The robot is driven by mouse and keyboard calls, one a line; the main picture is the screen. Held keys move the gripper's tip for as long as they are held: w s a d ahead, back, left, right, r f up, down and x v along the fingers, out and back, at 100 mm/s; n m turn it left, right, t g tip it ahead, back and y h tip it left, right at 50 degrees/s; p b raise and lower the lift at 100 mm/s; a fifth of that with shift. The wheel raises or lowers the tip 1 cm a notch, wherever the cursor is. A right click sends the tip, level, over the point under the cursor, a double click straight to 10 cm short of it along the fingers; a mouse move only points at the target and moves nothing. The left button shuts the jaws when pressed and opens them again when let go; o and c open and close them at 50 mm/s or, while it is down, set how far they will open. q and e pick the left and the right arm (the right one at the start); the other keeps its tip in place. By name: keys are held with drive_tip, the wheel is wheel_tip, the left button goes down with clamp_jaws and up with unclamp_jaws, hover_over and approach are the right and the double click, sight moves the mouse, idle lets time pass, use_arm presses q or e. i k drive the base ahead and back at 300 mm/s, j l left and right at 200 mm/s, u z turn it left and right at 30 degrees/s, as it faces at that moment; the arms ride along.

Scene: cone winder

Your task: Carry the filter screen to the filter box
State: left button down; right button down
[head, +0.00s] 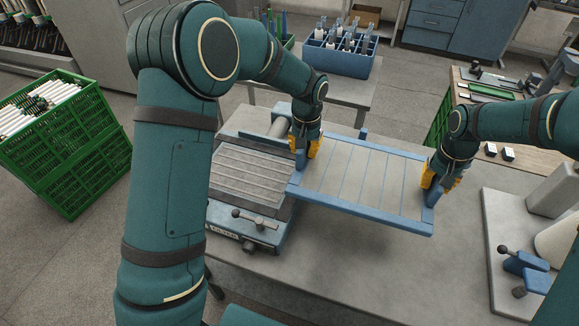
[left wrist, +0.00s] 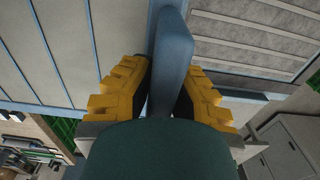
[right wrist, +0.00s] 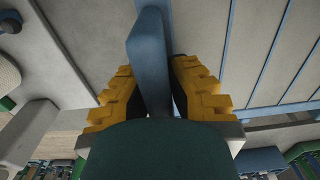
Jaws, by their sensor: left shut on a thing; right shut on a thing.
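The filter screen (head: 362,178) is a pale panel with thin slats in a blue frame. It is held roughly level between my grippers, over the grey table. My left gripper (head: 305,150) is shut on the blue handle at its left end, and this handle shows between the yellow fingers in the left wrist view (left wrist: 172,60). My right gripper (head: 438,188) is shut on the right handle, also seen in the right wrist view (right wrist: 148,60). What appears to be the filter box (head: 250,180), blue with a grey ribbed top, sits just left of the screen; the screen's left end overlaps its edge in view.
A green crate (head: 75,165) of white tubes stands at left. A blue bottle rack (head: 340,58) is on a table behind. Grey and blue fixtures (head: 525,265) stand on the table at right. The table front (head: 400,270) is clear.

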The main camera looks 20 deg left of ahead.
sight(247, 172)
drive_tip(key=k+j, duration=0.1)
drive_tip(key=j, duration=1.55)
drive_tip(key=k, duration=0.05)
